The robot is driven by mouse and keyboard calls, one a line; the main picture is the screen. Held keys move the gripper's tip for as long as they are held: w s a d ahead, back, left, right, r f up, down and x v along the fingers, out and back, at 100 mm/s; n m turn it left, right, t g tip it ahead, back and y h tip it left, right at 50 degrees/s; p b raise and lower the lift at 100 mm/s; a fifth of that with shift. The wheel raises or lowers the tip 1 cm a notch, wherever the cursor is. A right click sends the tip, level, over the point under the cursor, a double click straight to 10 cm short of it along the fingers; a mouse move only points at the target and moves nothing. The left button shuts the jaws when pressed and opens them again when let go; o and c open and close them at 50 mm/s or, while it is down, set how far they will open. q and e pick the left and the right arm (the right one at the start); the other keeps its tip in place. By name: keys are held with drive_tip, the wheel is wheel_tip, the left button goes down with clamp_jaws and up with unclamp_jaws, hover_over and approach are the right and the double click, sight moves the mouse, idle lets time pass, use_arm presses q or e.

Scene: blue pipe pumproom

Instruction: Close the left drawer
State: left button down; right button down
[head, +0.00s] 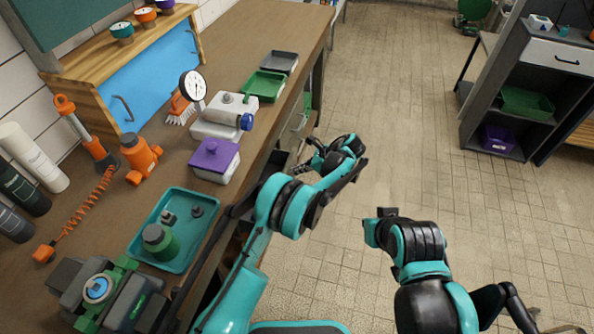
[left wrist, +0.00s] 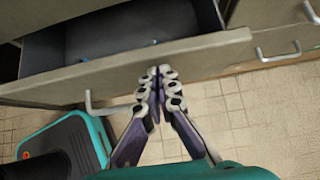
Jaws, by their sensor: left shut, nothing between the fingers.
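The open drawer (left wrist: 128,64) shows in the left wrist view, pulled out so its dark inside is visible behind a grey-beige front panel. Its bar handle (left wrist: 108,106) sticks out on the left of the front. My left gripper (left wrist: 165,75) is shut and empty, its fingertips at the drawer front, right of the handle. I cannot tell whether they touch it. In the head view the left gripper (head: 308,160) is beside the workbench edge, and my left arm hides much of the drawer area. My right gripper (head: 376,230) is over the floor, its fingers unclear.
A second handle (left wrist: 278,52) is on the unit to the right of the open drawer. The wooden workbench (head: 262,40) carries a teal tray (head: 150,226), a purple-lidded box (head: 215,160) and a gauge (head: 193,86). Tiled floor is clear right of the bench; a grey shelf unit (head: 540,75) stands far right.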

use_arm(q)
drive_tip(key=w+a, duration=0.2)
drive_tip(key=a, duration=0.6)
drive_tip(key=shift+w+a, duration=0.2)
drive_tip(key=shift+w, duration=0.15)
